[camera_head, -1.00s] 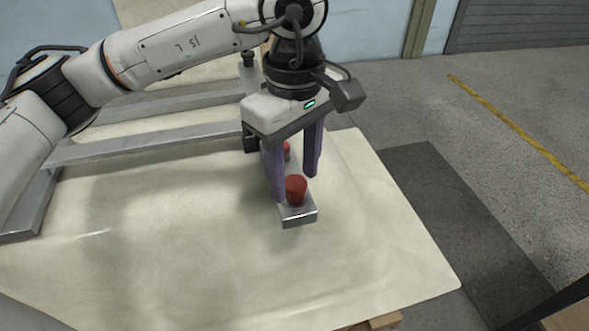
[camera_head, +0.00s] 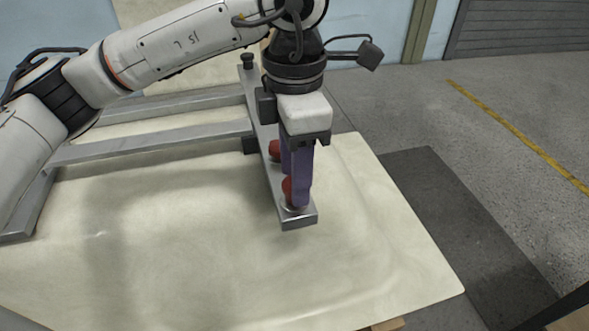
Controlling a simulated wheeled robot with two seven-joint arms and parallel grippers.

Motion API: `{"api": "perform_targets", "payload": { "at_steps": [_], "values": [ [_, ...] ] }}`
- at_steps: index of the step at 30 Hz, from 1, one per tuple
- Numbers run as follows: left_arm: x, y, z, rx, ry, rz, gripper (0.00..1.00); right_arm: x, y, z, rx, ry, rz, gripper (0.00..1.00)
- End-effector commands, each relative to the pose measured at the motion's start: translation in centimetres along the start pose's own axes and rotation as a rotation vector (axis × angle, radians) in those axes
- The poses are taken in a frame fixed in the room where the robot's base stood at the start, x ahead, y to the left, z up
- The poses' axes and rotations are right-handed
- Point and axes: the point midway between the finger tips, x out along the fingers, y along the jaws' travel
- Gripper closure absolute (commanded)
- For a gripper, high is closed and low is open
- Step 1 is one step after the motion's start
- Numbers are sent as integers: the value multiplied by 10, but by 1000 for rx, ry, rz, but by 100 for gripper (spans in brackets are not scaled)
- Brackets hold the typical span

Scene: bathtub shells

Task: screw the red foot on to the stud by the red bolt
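A metal bar (camera_head: 270,182) runs toward me over the pale sheet. The red foot (camera_head: 287,188) is at its near end, partly hidden behind a purple finger, with a pale metal ring around its base. The stud under the foot cannot be made out. A second red piece, apparently the red bolt (camera_head: 275,150), is farther back on the bar, partly covered by the gripper. My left gripper (camera_head: 296,190) points down at the foot, with one finger in front of it. The fingers overlap in this view, so their gap and contact are hidden. My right gripper is not in view.
Two grey crossbars (camera_head: 150,143) join the near-end bar from the left. A dark knob-like foot (camera_head: 247,61) stands at the bar's far end. The pale sheet (camera_head: 170,245) is clear in front and to the right. Grey floor (camera_head: 500,110) lies beyond its right edge.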

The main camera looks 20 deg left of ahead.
Motion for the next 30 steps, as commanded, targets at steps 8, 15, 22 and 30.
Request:
{"api": "perform_targets", "payload": {
  "at_steps": [8, 15, 22, 30],
  "values": [
    [0, 0, 0, 2, 0, 0, 92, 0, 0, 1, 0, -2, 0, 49],
    [2, 0, 0, 137, -2, 1, 96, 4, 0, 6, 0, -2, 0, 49],
    [2, 0, 0, 503, 0, 2, 96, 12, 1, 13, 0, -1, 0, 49],
    [2, 0, 0, 926, -1, 1, 96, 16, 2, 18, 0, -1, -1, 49]
  ]
}}
